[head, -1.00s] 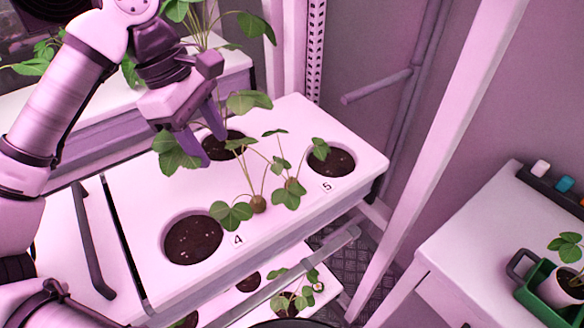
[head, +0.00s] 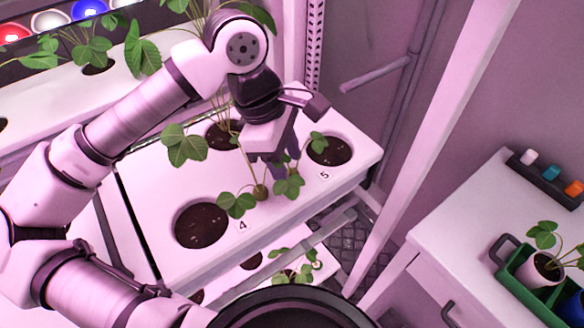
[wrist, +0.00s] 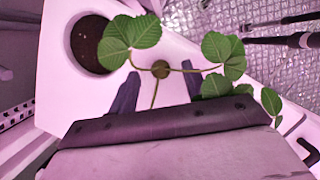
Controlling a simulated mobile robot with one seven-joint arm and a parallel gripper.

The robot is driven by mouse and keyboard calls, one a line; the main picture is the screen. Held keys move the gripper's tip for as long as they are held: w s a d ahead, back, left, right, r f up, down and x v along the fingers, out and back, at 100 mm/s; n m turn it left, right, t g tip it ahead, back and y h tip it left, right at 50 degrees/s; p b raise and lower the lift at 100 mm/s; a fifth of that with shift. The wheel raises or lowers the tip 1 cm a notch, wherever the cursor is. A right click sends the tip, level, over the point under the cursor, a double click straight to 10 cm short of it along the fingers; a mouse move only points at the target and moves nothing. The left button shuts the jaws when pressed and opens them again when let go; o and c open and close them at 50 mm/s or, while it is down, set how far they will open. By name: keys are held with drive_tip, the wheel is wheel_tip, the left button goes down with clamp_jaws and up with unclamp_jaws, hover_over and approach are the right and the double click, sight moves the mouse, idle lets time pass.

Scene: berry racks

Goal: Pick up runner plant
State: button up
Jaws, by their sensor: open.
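The nearer runner plant (head: 260,191) has a round brown base and green leaves. In the wrist view, a runner plant's brown base (wrist: 160,69) lies just beyond the open gripper (wrist: 158,90), with a thin stem running between the two fingers. Leaves spread on both sides of it.
Soil-filled pot 4 (head: 202,225) and pot 5 (head: 329,150) are set in the rack top (head: 160,190). A larger leafy plant (head: 185,146) grows behind. A lower shelf holds more plants. At right, a white cabinet (head: 450,225) carries a green tray (head: 515,270) with a potted plant.

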drive_tip(key=shift+d+f, duration=0.2)
drive_tip(key=shift+f, duration=0.35)
drive_tip(key=c, duration=0.9)
drive_tip(key=shift+r, duration=0.1)
